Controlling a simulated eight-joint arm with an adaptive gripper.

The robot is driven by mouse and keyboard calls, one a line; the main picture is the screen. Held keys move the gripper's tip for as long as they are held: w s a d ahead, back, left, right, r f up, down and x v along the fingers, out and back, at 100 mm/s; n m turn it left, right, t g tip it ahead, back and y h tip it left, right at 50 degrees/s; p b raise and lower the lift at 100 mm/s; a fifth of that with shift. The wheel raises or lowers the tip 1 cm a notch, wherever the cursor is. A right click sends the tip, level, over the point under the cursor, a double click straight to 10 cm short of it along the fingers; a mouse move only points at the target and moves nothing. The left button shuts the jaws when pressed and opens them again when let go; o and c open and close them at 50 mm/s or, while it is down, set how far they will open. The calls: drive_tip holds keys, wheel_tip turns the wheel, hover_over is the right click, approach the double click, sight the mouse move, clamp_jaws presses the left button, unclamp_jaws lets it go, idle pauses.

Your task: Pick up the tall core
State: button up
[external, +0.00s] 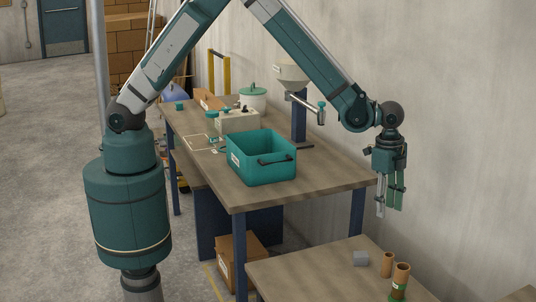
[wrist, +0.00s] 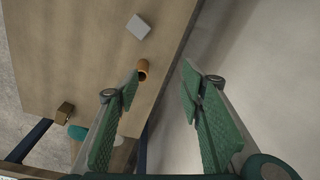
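Two brown cores stand upright on the low front table at the lower right of the external view. The nearer core (external: 401,274) looks taller and wider, with a green band around its lower part. The other core (external: 388,265) is slimmer and stands just behind it. My gripper (external: 390,211) points down, above and apart from both cores. In the wrist view my gripper (wrist: 158,78) is open, with nothing between its fingers. One brown core (wrist: 143,68) shows beside the left finger; I cannot tell which one it is. The other is not plainly visible there.
A grey block (external: 360,258) lies left of the cores; it also shows in the wrist view (wrist: 138,26). A higher bench (external: 330,178) behind carries a teal bin (external: 262,165), a hopper and other items. The wall runs close along the right.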

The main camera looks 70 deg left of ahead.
sight(389, 254)
drive_tip(key=shift+m+g, duration=0.3)
drive_tip(key=shift+m, duration=0.6)
drive_tip(key=d+f, duration=0.2)
drive_tip(key=f, duration=0.1)
drive_tip(key=s+d+f, duration=0.1)
drive_tip(key=d+f, duration=0.1)
drive_tip(key=f, duration=0.2)
drive_tip(key=d+f, duration=0.2)
drive_tip(key=f, duration=0.2)
drive_tip(key=shift+s+d, duration=0.35)
drive_tip(key=shift+d, duration=0.05)
drive_tip(key=shift+b, duration=0.3)
drive_tip(key=shift+f, duration=1.3)
drive_tip(key=shift+s+a+f+b, duration=0.1)
drive_tip(key=shift+f+b, duration=0.4)
drive_tip(key=shift+f, duration=0.8)
drive_tip(key=shift+a+f+b, duration=0.1)
drive_tip(key=shift+f+b, duration=0.35)
drive_tip(key=shift+f, duration=0.85)
drive_tip(key=c, duration=0.9)
